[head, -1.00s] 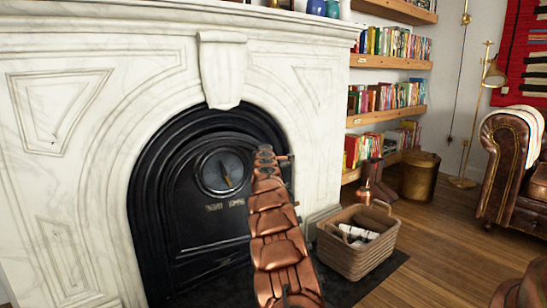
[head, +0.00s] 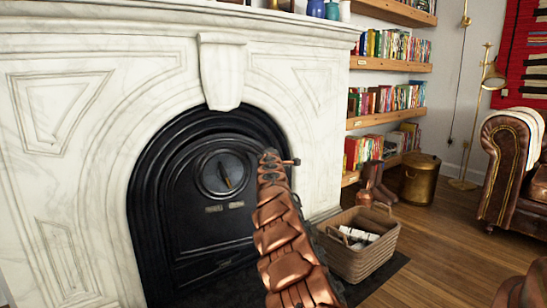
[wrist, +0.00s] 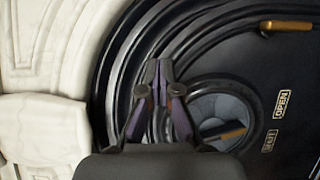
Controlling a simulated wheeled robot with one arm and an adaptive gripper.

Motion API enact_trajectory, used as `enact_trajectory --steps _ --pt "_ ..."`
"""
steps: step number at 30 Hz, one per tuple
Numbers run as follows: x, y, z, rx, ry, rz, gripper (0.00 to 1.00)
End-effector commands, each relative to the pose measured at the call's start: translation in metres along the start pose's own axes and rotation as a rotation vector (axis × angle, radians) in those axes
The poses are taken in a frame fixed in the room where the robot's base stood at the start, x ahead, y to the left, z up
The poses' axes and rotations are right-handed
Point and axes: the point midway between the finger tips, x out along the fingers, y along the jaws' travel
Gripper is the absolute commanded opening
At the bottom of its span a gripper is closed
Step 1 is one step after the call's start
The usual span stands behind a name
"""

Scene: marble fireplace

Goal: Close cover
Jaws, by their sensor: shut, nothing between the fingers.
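The black fireplace cover (head: 190,225) sits in the arched opening and looks flat in it. Its round dial (head: 224,173) has a dark lever with a brass tip (wrist: 232,134), pointing toward the labels. In the wrist view, an OPEN label (wrist: 281,104) and a SHUT label (wrist: 269,142) lie beside the dial; I cannot tell which the lever favours. A brass handle (wrist: 286,26) shows at the upper right. My gripper (wrist: 158,62) is shut and empty, in front of the black arch mouldings beside the dial. In the head view my arm hides the cover's right part.
The white marble surround (head: 80,130) frames the cover, with its keystone (head: 221,70) above. A wicker basket (head: 355,255) stands on the floor at the right. A brass bucket (head: 419,180) and leather armchair (head: 515,170) are farther right. Wooden floor between them is clear.

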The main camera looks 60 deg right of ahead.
Motion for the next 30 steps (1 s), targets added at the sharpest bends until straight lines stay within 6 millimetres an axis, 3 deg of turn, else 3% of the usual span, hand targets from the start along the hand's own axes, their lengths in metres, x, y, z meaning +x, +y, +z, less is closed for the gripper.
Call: enact_trajectory --steps 24,30 --pt "-0.028 -0.002 0.012 -0.001 -0.002 -0.004 0.00" --pt "-0.030 0.013 0.004 0.008 -0.042 -0.002 0.00"
